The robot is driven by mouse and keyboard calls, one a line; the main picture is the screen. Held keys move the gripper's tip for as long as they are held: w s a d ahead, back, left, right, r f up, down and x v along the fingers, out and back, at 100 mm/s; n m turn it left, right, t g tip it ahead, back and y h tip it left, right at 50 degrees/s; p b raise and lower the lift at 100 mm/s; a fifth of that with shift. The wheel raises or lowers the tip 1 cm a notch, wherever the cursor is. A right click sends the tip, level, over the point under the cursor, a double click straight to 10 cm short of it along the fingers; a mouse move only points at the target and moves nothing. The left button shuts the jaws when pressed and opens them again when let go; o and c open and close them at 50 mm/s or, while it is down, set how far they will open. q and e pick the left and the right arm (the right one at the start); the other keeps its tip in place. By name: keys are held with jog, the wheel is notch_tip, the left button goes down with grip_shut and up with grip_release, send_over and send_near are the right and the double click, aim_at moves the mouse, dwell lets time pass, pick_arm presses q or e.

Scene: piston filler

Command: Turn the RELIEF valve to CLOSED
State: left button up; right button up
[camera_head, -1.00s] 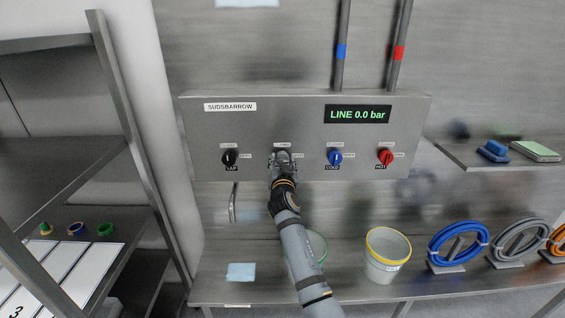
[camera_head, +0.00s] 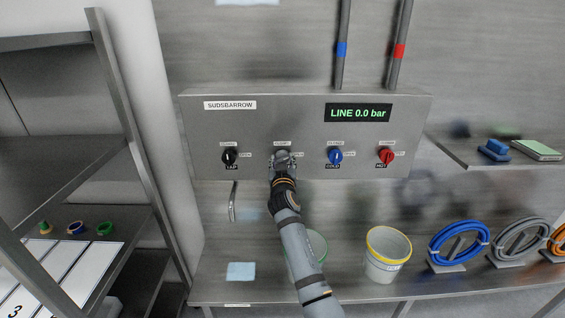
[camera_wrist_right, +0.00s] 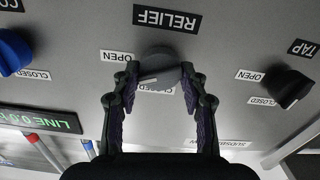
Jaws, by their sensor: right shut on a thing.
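The RELIEF valve is a grey round knob (camera_wrist_right: 160,66) on the steel panel, below its black RELIEF label (camera_wrist_right: 166,19) in the right wrist view, which is upside down. An OPEN label (camera_wrist_right: 115,56) is to its left there, and a partly covered CLOSED label (camera_wrist_right: 155,88) is under it. A pale mark on the knob slants to the left; its exact setting is hard to tell. My right gripper (camera_wrist_right: 160,74) is shut on the knob, one finger on each side. In the head view my right gripper (camera_head: 282,160) hides most of the valve. My left gripper is not in view.
On the same panel are the black TAP knob (camera_head: 229,157), blue COLD knob (camera_head: 335,156) and red HOT knob (camera_head: 386,156). The display (camera_head: 358,113) reads LINE 0.0 bar. Below stand a yellow-rimmed bucket (camera_head: 386,262), a green-rimmed bucket (camera_head: 318,246) and coiled hoses (camera_head: 458,243).

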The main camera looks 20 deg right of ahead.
jog(key=n, duration=0.3)
jog(key=n+p, duration=0.1)
jog(key=n, duration=0.2)
jog(key=shift+n, duration=0.3)
jog(key=n+p, duration=0.1)
jog(key=n, duration=0.3)
jog(key=shift+n+p, duration=0.6)
jog(key=shift+n, duration=0.7)
jog(key=shift+f+n, duration=0.1)
jog(key=shift+n, duration=0.2)
jog(key=o, duration=1.1)
jog(key=shift+a, duration=0.1)
jog(key=shift+o, duration=0.2)
